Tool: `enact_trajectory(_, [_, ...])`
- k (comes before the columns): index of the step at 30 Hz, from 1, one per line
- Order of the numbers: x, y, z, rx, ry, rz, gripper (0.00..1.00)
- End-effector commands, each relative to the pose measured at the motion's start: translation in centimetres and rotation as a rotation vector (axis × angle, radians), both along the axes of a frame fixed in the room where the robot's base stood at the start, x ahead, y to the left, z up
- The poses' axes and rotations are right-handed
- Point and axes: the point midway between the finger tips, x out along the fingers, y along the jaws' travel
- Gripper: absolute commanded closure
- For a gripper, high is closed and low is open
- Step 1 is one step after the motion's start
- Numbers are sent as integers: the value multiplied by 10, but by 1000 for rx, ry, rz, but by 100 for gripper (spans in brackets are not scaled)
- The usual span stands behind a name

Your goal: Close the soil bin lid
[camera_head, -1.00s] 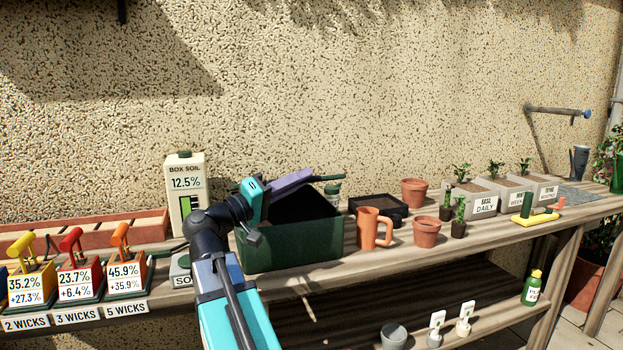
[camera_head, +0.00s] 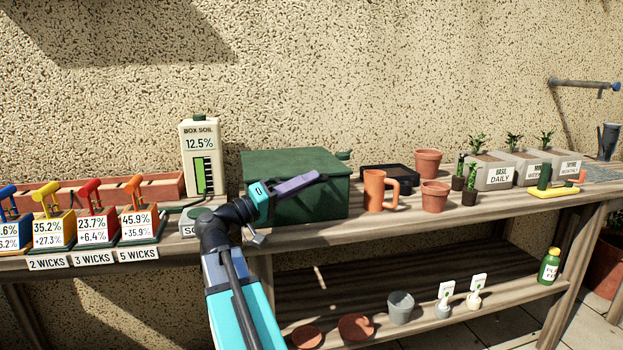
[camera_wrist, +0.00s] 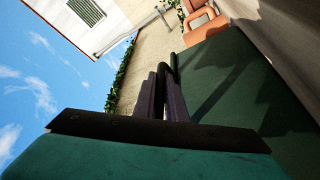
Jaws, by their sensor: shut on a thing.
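The soil bin (camera_head: 318,202) is a dark green box on the bench. Its green lid (camera_head: 285,162) lies flat over the top, and no opening shows. My gripper (camera_head: 316,178) is at the front of the bin near the lid's front edge. Its purple fingers are closed on a dark bar-like handle, which also shows between the fingers (camera_wrist: 168,88) in the wrist view. A green face of the bin or lid (camera_wrist: 235,85) fills the right of that view, with my gripper's shadow on it.
A box soil carton (camera_head: 201,158) stands left of the bin. An orange mug (camera_head: 374,190), a black tray (camera_head: 400,176) and terracotta pots (camera_head: 435,196) stand to its right. Several wick planters (camera_head: 97,226) are at the left. A lower shelf (camera_head: 440,290) holds small items.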

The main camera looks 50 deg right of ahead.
Motion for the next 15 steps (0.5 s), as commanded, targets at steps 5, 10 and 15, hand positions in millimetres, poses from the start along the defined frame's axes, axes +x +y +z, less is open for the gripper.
enact_trajectory(5, [-3, -3, 2, -3, -3, -3, 82])
enact_trajectory(10, [-4, -6, 2, -2, -2, -7, 82])
enact_trajectory(15, [-4, -5, 1, -2, -2, -6, 82])
